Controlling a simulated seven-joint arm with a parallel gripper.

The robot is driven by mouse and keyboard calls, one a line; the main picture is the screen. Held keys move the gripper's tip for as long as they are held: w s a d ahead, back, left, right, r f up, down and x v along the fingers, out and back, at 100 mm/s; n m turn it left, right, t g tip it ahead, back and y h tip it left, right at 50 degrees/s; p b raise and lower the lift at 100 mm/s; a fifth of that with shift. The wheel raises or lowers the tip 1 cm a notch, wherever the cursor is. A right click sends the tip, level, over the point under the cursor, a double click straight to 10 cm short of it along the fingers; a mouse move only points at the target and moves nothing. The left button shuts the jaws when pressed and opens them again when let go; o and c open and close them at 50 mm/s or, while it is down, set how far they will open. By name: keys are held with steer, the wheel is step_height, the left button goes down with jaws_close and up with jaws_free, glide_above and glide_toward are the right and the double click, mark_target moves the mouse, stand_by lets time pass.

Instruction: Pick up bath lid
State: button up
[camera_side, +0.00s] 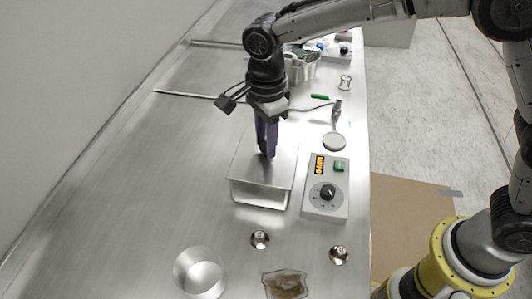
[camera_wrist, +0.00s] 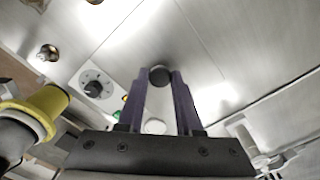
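The bath (camera_side: 258,194) is a rectangular metal box on the steel bench, left of the control box. Its flat metal lid (camera_side: 281,163) lies on top of it and also fills the middle of the wrist view (camera_wrist: 190,50). The lid has a round dark knob (camera_wrist: 159,76). My gripper (camera_side: 267,153) points down over the lid, with its purple fingers at the knob. In the wrist view the fingers (camera_wrist: 160,80) stand apart, one on each side of the knob. I see no clear grip, and whether the tips touch the knob is hard to tell.
A grey control box (camera_side: 326,205) with a dial stands close on the right. A clear beaker (camera_side: 199,272), two small metal knobs (camera_side: 260,239) (camera_side: 339,255) and a brown sample in a clear tray (camera_side: 286,284) lie in front. The bench on the left is clear.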

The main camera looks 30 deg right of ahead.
jaws_close()
